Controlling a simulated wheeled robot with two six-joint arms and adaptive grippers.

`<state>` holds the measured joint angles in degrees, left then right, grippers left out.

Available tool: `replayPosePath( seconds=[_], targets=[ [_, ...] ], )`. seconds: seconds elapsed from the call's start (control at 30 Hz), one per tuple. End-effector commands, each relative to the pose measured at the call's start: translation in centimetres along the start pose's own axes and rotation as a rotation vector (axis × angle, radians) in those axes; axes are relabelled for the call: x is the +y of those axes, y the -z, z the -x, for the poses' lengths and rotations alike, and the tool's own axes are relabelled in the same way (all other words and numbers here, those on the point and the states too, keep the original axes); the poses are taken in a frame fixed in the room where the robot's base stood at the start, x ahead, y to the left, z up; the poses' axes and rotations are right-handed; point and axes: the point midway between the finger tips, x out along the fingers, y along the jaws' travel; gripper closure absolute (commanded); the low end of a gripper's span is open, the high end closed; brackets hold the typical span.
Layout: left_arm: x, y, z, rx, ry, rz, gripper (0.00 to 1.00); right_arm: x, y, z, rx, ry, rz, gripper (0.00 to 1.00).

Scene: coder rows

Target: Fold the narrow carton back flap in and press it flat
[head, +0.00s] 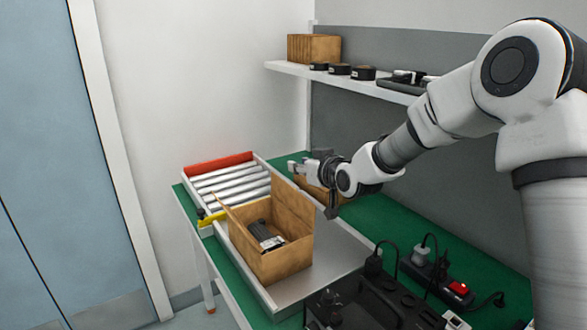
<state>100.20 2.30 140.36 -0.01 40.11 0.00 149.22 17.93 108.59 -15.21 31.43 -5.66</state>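An open brown carton (285,262) stands on a grey metal plate on the bench, with a dark ribbed item (264,236) inside. A flap or panel edge (226,216) stands raised at its left. The carton's far wall (288,205) rises near my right gripper (308,178), and I cannot tell wall from back flap there. The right gripper hangs just above and behind the carton's far right side. Contact cannot be made out, and its fingers are too small to tell open or shut. My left gripper is not in view.
A roller conveyor (232,184) with a red end bar lies behind the carton. A yellow item (211,218) is left of it. Another brown box (322,192) sits behind the gripper. A power strip (440,270) and black equipment (375,305) occupy the right front. A shelf (345,84) hangs above.

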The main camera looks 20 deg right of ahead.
Motion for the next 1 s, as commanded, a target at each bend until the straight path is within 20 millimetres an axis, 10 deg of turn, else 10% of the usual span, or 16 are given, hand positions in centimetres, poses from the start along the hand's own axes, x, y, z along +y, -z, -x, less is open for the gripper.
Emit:
replayPosePath(
  seconds=[0.03, 0.1, 0.3, 1.0],
  targets=[
    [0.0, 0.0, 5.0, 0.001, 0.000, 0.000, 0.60, 0.6, 2.4, -0.1, -0.118, -0.020, 0.015, 0.71],
    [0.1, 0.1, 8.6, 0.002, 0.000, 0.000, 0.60, 1.0, 1.7, -0.7, -0.320, -0.032, 0.028, 0.71],
    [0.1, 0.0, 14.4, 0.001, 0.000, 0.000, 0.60, -0.5, -0.4, 0.2, -0.747, 0.039, 0.016, 0.71],
    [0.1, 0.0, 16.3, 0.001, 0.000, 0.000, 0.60, -2.4, -7.7, -3.8, -0.883, 0.095, 0.003, 0.71]
  ],
)
